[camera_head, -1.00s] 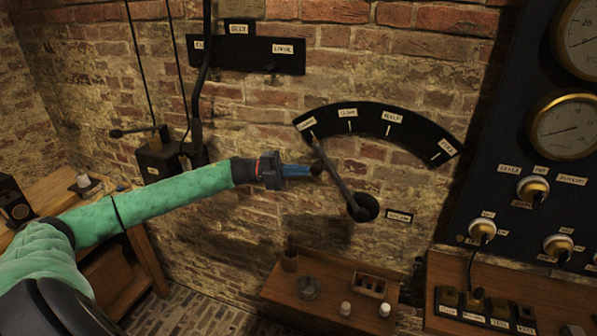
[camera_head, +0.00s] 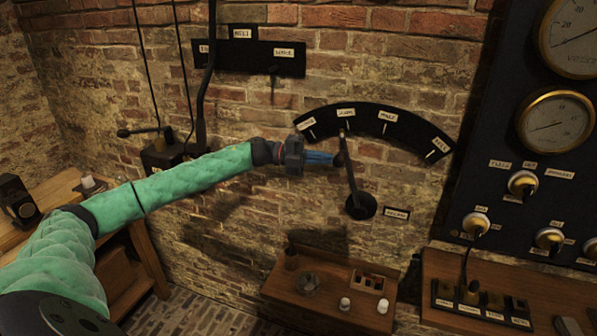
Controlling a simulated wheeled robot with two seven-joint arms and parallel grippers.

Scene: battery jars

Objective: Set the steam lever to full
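The steam lever (camera_head: 351,185) is a dark arm on a round pivot (camera_head: 361,206) low on the brick wall, with a dark knob (camera_head: 339,160) partway up. Above it is a black curved scale (camera_head: 365,117) with several white labels and marks. The lever points at the second mark from the left, and the FULL label (camera_head: 439,144) is at the far right end. My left gripper (camera_head: 334,159) is left of the lever; its blue fingers look together, with their tips against the left side of the knob. My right gripper is not in view.
A wooden shelf (camera_head: 325,295) with small jars is below the lever, and another (camera_head: 470,272) is at the right.

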